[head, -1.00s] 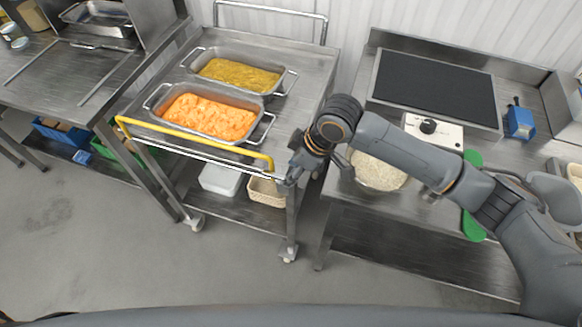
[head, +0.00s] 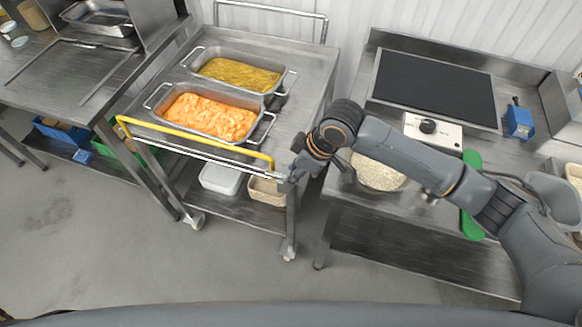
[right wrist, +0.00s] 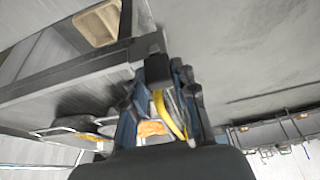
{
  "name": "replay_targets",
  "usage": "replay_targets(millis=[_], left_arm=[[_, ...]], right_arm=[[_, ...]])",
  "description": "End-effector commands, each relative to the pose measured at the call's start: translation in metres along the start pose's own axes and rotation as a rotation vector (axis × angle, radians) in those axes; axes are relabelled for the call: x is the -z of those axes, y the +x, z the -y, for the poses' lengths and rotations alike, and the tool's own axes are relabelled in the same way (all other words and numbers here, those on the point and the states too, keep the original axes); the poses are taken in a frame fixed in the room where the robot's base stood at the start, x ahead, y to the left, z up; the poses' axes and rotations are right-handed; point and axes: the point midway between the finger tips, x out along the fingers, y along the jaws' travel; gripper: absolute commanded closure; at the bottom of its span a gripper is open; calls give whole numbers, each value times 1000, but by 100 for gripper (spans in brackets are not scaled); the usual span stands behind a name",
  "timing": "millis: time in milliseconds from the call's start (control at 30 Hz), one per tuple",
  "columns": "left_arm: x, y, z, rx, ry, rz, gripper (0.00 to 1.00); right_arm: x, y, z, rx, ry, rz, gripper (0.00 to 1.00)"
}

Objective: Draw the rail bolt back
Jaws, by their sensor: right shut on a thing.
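The yellow rail (head: 195,142) runs along the front edge of the steel cart (head: 300,110) and is raised above it. My right gripper (head: 287,182) is at the cart's front right corner, by the rail's right end. In the right wrist view my right gripper (right wrist: 160,85) is shut around a small dark block, the rail bolt (right wrist: 157,70), at the cart's corner. The bolt is mostly hidden by the fingers, and its exact position cannot be told. The yellow rail also shows in the right wrist view (right wrist: 172,115) between the fingers. My left gripper is out of view.
The cart carries a pan of orange food (head: 205,116) and a pan of yellow food (head: 240,74). A white tub (head: 220,178) and a beige basket (head: 267,190) sit on its lower shelf. A rice bowl (head: 378,173) stands on the right counter, beneath my right arm. The floor in front is clear.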

Motion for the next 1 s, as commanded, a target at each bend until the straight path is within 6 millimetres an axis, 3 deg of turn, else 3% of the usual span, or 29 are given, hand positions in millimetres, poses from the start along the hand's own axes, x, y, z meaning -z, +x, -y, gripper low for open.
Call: replay_targets(millis=[33, 167, 400, 433, 533, 867, 1000], left_arm=[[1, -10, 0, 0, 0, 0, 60], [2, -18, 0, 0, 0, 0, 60], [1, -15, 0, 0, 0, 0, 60], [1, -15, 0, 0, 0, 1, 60], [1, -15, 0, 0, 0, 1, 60], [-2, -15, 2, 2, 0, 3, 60], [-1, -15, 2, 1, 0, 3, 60]], right_arm=[[-8, -7, 0, 1, 5, 6, 100], [-22, -12, 0, 1, 3, 6, 100], [-23, -9, 0, 0, 1, 4, 100], [-23, -9, 0, 0, 1, 4, 70], [-23, -9, 0, 0, 1, 4, 50], [-22, -11, 0, -1, 1, 2, 49], [-22, -25, -2, -3, 0, 1, 49]])
